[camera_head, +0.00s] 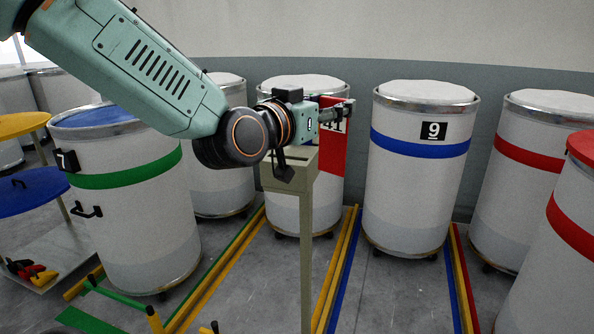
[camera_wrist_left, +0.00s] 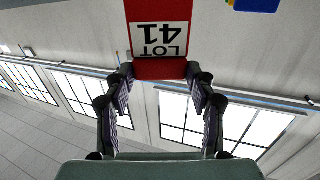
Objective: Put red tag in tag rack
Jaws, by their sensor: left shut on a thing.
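The red tag (camera_head: 332,152) hangs in my left gripper (camera_head: 338,110) in the head view, partly hidden by it. In the left wrist view the red tag (camera_wrist_left: 155,68) has a white label reading LOT 41, upside down, and sits between the tips of my left gripper (camera_wrist_left: 160,73). The tag rack appears to be the beige box (camera_head: 292,178) on a post, just below and left of the gripper. The tag looks apart from it, to its right; I cannot tell the depth gap. My right gripper is not in view.
A white drum with a blue band (camera_head: 418,180) and number 9 stands to the right. A green-banded drum (camera_head: 130,215) stands left. Red-banded drums (camera_head: 535,150) stand far right. Coloured floor rails (camera_head: 335,270) run between the drums. A blue round table (camera_head: 30,192) is at left.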

